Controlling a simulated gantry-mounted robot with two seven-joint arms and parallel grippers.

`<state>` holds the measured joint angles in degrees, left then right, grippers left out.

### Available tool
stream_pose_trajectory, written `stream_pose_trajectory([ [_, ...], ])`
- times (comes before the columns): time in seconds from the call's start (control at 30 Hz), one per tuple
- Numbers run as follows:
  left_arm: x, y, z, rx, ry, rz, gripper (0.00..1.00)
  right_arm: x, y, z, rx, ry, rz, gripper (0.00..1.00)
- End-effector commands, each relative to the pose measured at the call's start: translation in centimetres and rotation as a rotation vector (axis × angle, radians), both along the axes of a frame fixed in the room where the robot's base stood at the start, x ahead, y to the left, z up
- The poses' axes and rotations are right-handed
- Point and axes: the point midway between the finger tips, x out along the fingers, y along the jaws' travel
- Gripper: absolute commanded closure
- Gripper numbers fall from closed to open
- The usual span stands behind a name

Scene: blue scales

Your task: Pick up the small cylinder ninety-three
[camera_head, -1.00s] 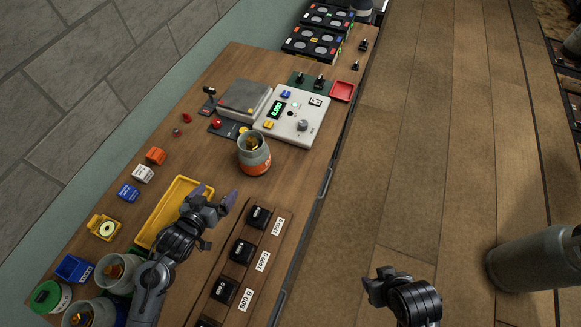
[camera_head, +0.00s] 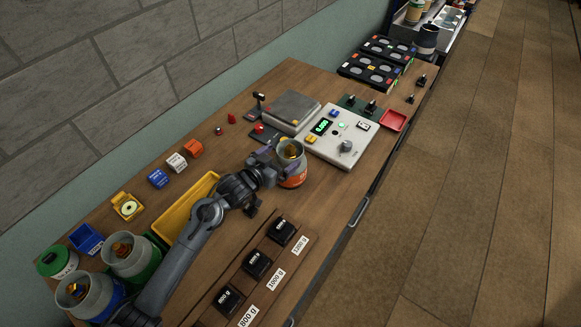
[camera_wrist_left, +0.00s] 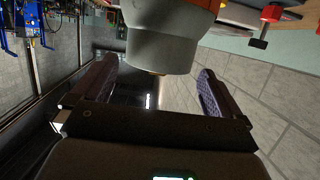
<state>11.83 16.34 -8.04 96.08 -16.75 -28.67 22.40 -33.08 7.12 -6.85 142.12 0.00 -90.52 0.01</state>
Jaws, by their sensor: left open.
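A small grey cylinder with an orange lower band (camera_head: 291,163) stands upright on the wooden bench. It has an open top with something amber inside. A number on it is too small to read. My left gripper (camera_head: 271,166) is open at the cylinder's left side, its fingers spread to either side of it. In the left wrist view the cylinder (camera_wrist_left: 160,47) shows large at the top, between the directions of the two spread fingers (camera_wrist_left: 156,72). I cannot tell whether the fingers touch it. My right gripper is not in view.
A scale (camera_head: 291,112) and a control box (camera_head: 341,136) stand just beyond the cylinder. A yellow tray (camera_head: 176,219) lies under my left arm. Black weights (camera_head: 257,264) sit in a rack at the front. Two similar grey cylinders (camera_head: 131,257) (camera_head: 88,296) stand at lower left.

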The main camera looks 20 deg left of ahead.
Motion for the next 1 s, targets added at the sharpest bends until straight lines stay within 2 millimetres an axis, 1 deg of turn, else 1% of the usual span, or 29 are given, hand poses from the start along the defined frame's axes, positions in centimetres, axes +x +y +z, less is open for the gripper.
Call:
stream_pose_trajectory([
  [0.23,1.3,-0.4,-0.3,-0.001,0.0,-0.001,0.0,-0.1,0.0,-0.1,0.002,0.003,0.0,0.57],
  [0.5,4.4,-1.3,-1.2,-0.001,0.0,0.0,0.0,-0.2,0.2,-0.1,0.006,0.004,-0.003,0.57],
  [0.6,5.0,-1.4,-1.4,0.0,0.001,0.0,0.0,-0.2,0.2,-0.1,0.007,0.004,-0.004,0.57],
  [0.9,5.3,-1.5,-1.5,0.001,0.0,0.0,0.0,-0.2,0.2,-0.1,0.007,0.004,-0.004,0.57],
  [0.93,5.3,-1.5,-1.5,0.001,0.0,0.0,0.03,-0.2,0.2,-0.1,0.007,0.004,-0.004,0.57],
  [1.0,5.3,-1.5,-1.5,0.0,0.0,0.0,0.14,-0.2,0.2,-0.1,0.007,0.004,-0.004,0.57],
])
